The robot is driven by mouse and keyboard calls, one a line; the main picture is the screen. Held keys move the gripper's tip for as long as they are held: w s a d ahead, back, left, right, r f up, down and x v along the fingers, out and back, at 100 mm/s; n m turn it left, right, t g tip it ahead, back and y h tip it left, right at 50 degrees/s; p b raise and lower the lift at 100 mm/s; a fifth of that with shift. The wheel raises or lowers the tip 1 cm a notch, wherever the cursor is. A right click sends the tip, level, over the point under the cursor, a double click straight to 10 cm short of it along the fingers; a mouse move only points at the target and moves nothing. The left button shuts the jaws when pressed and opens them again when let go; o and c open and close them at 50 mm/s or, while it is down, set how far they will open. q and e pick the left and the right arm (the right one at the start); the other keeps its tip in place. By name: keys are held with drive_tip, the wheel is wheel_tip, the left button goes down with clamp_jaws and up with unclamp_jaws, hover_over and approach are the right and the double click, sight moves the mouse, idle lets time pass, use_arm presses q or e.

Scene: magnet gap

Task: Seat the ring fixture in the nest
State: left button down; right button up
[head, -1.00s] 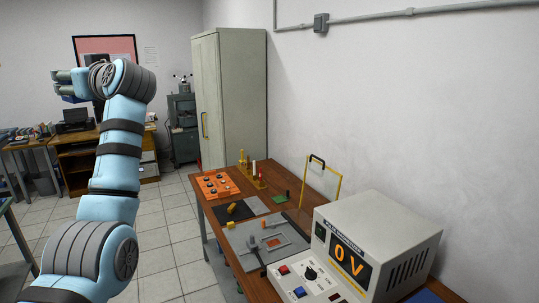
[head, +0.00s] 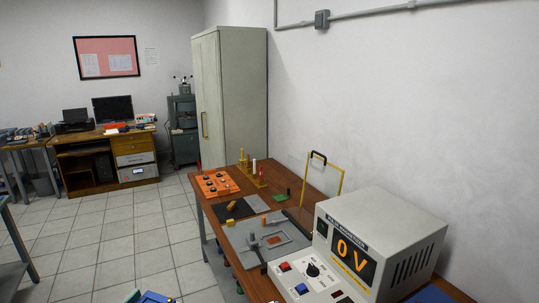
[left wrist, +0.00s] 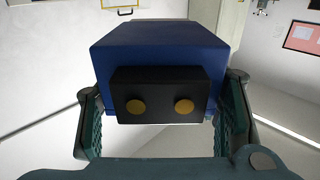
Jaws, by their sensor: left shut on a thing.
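My left gripper (left wrist: 161,120) is shut on a dark blue block (left wrist: 165,52), with one green finger pad on each side. The block has a black front piece (left wrist: 160,78) with two brass discs. A bit of blue (head: 152,298), apparently this block, shows at the bottom edge of the head view, left of the bench. I see no clear ring on it, so I cannot tell whether it is the ring fixture. On the bench, a grey plate (head: 238,237) carries a pale rectangular frame with a reddish middle (head: 277,240), possibly the nest. My right gripper is not in view.
The wooden bench (head: 266,189) also holds an orange board (head: 216,182), a black mat (head: 232,212), a yellow wire frame (head: 337,186) and a large meter (head: 383,242) reading 0 V. A grey cabinet (head: 232,95) stands behind. The tiled floor left of the bench is open.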

use_arm(q)
drive_tip(key=s+d+m+g+h, duration=0.1)
drive_tip(key=s+d+m+h, duration=0.1)
drive_tip(key=s+d, duration=0.3)
drive_tip(key=s+h, duration=0.1)
drive_tip(key=s, duration=0.2)
drive_tip(key=shift+d+h, duration=0.2)
drive_tip(key=shift+h, duration=0.1)
